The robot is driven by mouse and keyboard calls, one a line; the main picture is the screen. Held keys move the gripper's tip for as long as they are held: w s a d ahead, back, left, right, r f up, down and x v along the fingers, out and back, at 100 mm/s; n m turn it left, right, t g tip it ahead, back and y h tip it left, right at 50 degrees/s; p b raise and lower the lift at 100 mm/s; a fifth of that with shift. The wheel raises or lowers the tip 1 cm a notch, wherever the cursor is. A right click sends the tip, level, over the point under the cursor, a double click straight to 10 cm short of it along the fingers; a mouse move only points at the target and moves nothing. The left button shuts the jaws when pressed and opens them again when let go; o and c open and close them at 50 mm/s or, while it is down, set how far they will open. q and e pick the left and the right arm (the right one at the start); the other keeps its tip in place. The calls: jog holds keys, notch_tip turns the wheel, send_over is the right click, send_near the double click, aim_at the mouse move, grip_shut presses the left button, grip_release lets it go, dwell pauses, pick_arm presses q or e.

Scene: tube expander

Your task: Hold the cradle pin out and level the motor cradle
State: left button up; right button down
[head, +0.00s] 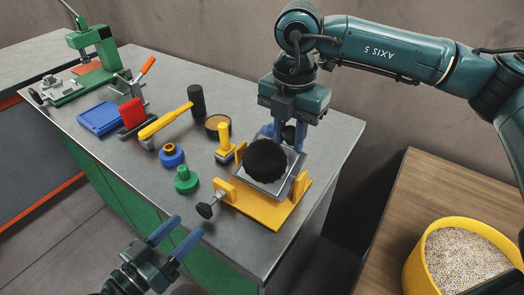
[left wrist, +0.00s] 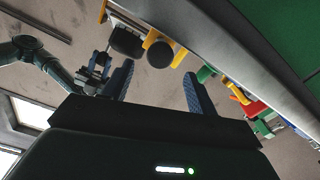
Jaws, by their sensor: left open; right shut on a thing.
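The motor cradle (head: 294,187) is a grey frame on a yellow base (head: 253,209), holding a round black motor (head: 266,161); it looks tilted in the head view. The cradle pin's black knob (head: 205,210) sticks out from the base's left side on a thin shaft. My left gripper (head: 176,230) is open and empty, below and left of the knob and apart from it. Its two blue fingers also show in the left wrist view (left wrist: 157,85). My right gripper (head: 286,136) is shut behind the motor, at the cradle's far side; its exact grip is partly hidden.
Left of the cradle on the grey bench (head: 95,143) are a green knob (head: 186,181), a blue ring piece (head: 171,156), a yellow-handled mallet (head: 166,121) and a blue tray (head: 99,118). A yellow bucket of pellets (head: 413,267) stands on a wooden table at right.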

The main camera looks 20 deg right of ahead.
aim_at(201, 212)
pick_arm(q)
jog(key=shift+x, duration=3.4)
jog(key=c, duration=1)
